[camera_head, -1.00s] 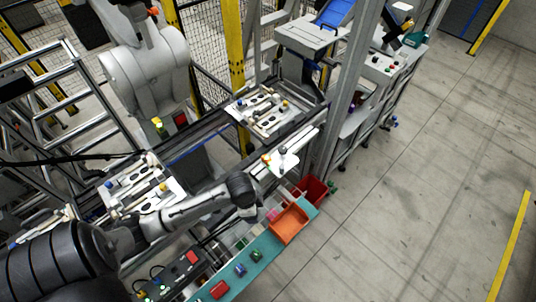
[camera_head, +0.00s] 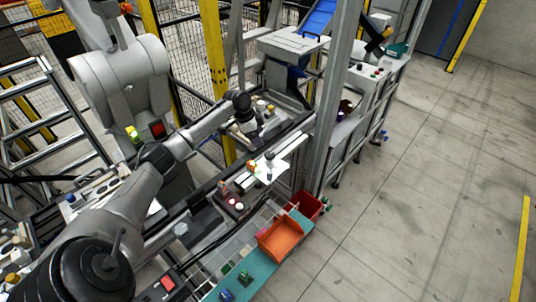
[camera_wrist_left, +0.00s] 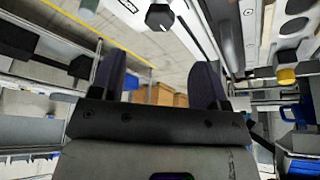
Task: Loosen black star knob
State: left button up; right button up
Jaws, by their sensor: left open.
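My left gripper (camera_wrist_left: 160,80) is open and empty; its two dark fingers stand apart in the wrist view. In the head view my left arm reaches from the lower left, and its dark wrist end (camera_head: 241,103) is over the left side of the far pallet fixture (camera_head: 279,122). The fingers cannot be made out there. A black faceted knob (camera_wrist_left: 159,17) shows at the top of the wrist view, beyond the fingertips and not touched by them. Whether it is the star knob is unclear. My right gripper is not in view.
A yellow knob (camera_wrist_left: 286,75) sits on the fixture right of the fingers in the wrist view. In the head view, an orange bin (camera_head: 281,238) and a red bin (camera_head: 307,205) stand at the front. A tall metal post (camera_head: 336,95) rises right of the fixture.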

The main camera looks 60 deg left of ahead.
aim_at(269, 154)
pick_arm(q)
jog(key=b+x, duration=0.1)
jog(key=x, duration=0.9)
jog(key=c, duration=0.9)
